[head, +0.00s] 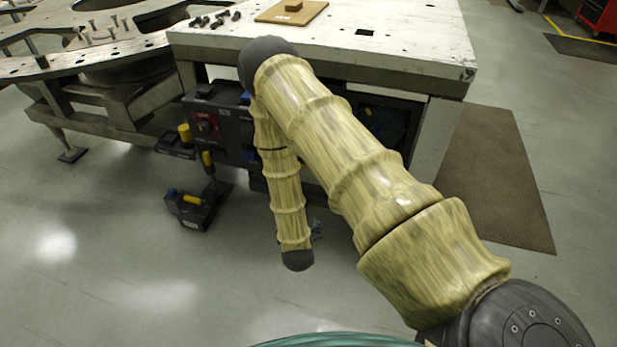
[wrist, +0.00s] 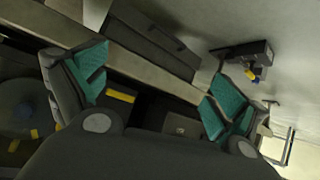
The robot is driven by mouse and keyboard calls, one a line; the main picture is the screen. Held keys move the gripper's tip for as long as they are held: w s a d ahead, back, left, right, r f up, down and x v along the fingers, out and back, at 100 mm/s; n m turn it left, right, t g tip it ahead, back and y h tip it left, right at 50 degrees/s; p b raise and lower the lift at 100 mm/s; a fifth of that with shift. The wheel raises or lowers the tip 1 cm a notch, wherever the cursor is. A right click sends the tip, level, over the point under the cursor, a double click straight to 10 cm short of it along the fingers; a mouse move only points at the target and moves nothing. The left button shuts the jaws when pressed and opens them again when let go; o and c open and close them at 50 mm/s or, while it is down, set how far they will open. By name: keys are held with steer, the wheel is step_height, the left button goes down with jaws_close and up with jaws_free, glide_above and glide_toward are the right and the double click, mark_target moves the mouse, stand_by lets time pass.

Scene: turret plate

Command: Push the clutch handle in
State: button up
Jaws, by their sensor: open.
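My gripper (wrist: 162,72) is open and empty in the wrist view, its two teal-padded fingers far apart. I cannot tell which handle is the clutch handle. In the wrist view a yellow bar (wrist: 121,96) shows between the fingers, near the left one; I cannot tell what it belongs to.
The white table (head: 400,42) overhangs the box. A dark floor unit with yellow and blue parts (head: 191,212) stands below left; a similar unit (wrist: 243,53) shows in the wrist view. A brown mat (head: 492,180) lies at right. Floor in front is clear.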

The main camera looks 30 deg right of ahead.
steer(key=w+d+r+m+t+h+b, duration=0.1)
steer(key=w+d+h+b, duration=0.1)
steer(key=w+d, duration=0.4)
steer(key=w+d+r+m+t+h+b, duration=0.1)
steer(key=w+d+m+h+b, duration=0.1)
steer(key=w+d, duration=0.4)
steer(key=w+d+r+m+h+b, duration=0.1)
steer(key=w+d+h+b, duration=0.3)
steer(key=w, duration=0.5)
steer(key=shift+d+m+t+b, duration=0.4)
steer(key=shift+d+m, duration=0.2)
steer(key=shift+d, duration=0.45)
steer(key=shift+r, duration=0.1)
steer(key=c, duration=1.5)
steer(key=shift+o, duration=0.2)
steer(key=b+x, duration=0.1)
steer(key=x, duration=0.3)
steer(key=o, duration=1.5)
steer(key=shift+c, duration=0.2)
